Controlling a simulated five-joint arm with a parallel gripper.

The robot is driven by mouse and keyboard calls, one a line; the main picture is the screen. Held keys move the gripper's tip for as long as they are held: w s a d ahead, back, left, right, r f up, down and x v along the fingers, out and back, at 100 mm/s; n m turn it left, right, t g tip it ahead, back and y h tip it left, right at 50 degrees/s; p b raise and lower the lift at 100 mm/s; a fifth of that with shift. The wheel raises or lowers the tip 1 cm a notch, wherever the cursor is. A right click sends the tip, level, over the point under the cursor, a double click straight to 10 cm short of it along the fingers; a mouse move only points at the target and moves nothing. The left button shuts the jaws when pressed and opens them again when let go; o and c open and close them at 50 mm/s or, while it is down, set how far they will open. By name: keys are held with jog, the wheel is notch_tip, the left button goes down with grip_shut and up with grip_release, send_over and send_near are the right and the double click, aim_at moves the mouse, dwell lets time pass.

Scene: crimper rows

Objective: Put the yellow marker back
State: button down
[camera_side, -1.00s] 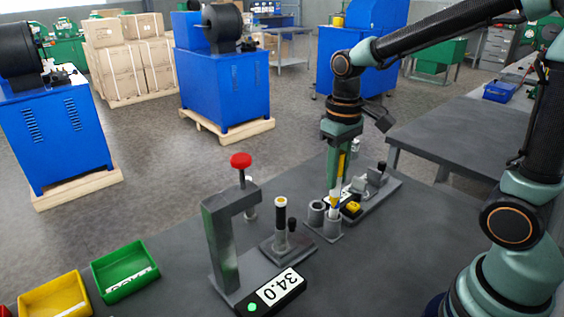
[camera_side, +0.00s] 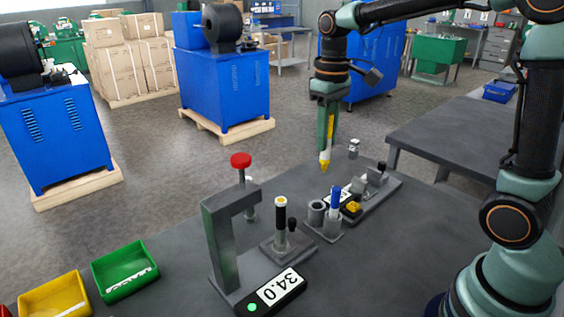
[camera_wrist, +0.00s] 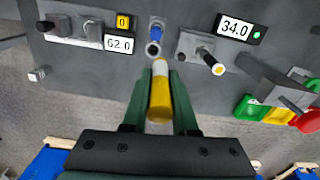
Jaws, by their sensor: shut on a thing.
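The yellow marker (camera_side: 323,162) hangs tip down in my gripper (camera_side: 327,145), in the air above and behind the grey holder. In the wrist view the marker (camera_wrist: 160,100), yellow with a white band, lies between the two green fingers of my gripper (camera_wrist: 160,84), which are shut on it. The holder (camera_side: 330,237) has two cups. The blue marker (camera_side: 335,200) stands upright in one cup, and the other cup (camera_side: 316,211) looks empty. In the wrist view the empty cup (camera_wrist: 153,49) lies just beyond the marker's end.
A press with a red knob (camera_side: 241,160) and a 34.0 display (camera_side: 279,288) stands left of the holder. A black-handled post (camera_side: 281,216) stands between them. A fixture with a yellow block (camera_side: 352,208) is at right. Green (camera_side: 125,271) and yellow (camera_side: 55,299) bins lie at left.

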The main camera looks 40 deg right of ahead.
jog(key=shift+n, duration=0.3)
jog(key=f, duration=0.5)
jog(key=w+d+f, duration=0.1)
jog(key=f, duration=0.5)
jog(key=w+f, duration=0.1)
jog(key=f, duration=0.5)
jog(key=shift+w+d, duration=0.1)
jog(key=shift+d, duration=0.1)
jog(key=shift+f, duration=0.1)
jog(key=c, duration=0.7)
grip_release()
